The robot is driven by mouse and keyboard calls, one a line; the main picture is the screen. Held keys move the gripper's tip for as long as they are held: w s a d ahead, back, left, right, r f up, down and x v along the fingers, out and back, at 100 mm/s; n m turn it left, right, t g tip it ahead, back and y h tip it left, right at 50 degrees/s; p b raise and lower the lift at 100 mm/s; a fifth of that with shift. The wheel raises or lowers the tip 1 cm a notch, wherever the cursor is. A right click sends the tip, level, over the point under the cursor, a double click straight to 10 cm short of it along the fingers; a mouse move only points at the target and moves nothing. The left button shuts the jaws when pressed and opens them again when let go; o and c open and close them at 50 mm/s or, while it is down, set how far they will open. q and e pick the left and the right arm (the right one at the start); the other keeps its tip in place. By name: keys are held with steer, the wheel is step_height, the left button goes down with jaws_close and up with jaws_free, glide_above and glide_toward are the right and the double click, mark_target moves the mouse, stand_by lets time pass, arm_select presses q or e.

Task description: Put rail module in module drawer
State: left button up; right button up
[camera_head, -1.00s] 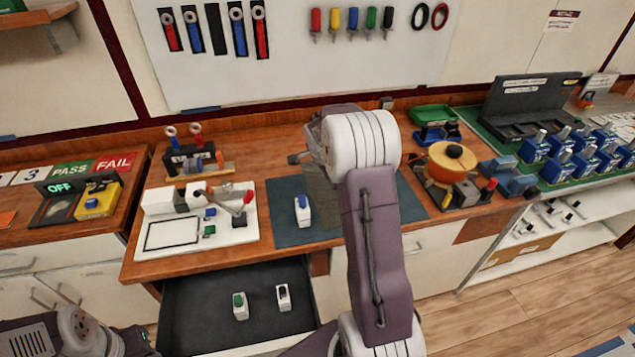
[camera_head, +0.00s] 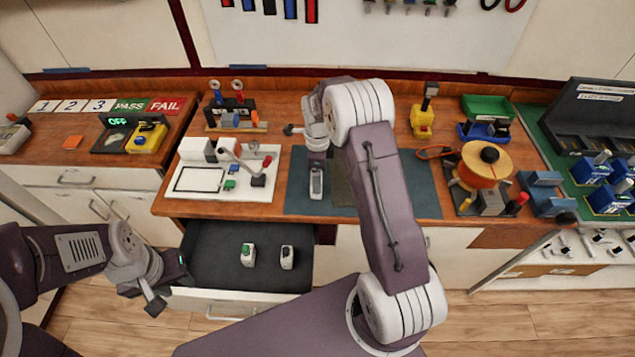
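A pale rail module (camera_head: 316,184) is on the dark mat (camera_head: 415,190) at the middle of the bench. My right gripper (camera_head: 317,158) is directly above it, reaching down; its fingertips are hard to make out, so I cannot tell whether they grip it. The module drawer (camera_head: 215,270) is pulled open below the bench. Inside stand a module with a green top (camera_head: 248,255) and a white module with a dark top (camera_head: 287,257). My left gripper (camera_head: 168,284) is at the drawer's front left corner, its fingers apart and empty.
A white board with a lever (camera_head: 188,185) lies left of the mat. An orange spool (camera_head: 484,165) and blue blocks (camera_head: 545,190) stand to the right. A yellow device (camera_head: 422,121) is behind the mat. The drawer's back and right have bare floor.

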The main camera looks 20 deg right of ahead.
steer(key=f, duration=0.3)
steer(key=shift+w+a, duration=0.1)
steer(key=shift+a, duration=0.2)
steer(key=shift+d, duration=0.15)
steer(key=c, duration=1.7)
steer(key=shift+r, duration=0.3)
steer(key=r, duration=0.2)
steer(key=r+b, duration=0.1)
steer(key=r, duration=0.1)
steer(key=shift+s, duration=0.35)
steer(key=s+r+b, duration=0.2)
steer(key=s+r, duration=0.4)
steer(key=s, duration=0.5)
steer(key=shift+r, duration=0.2)
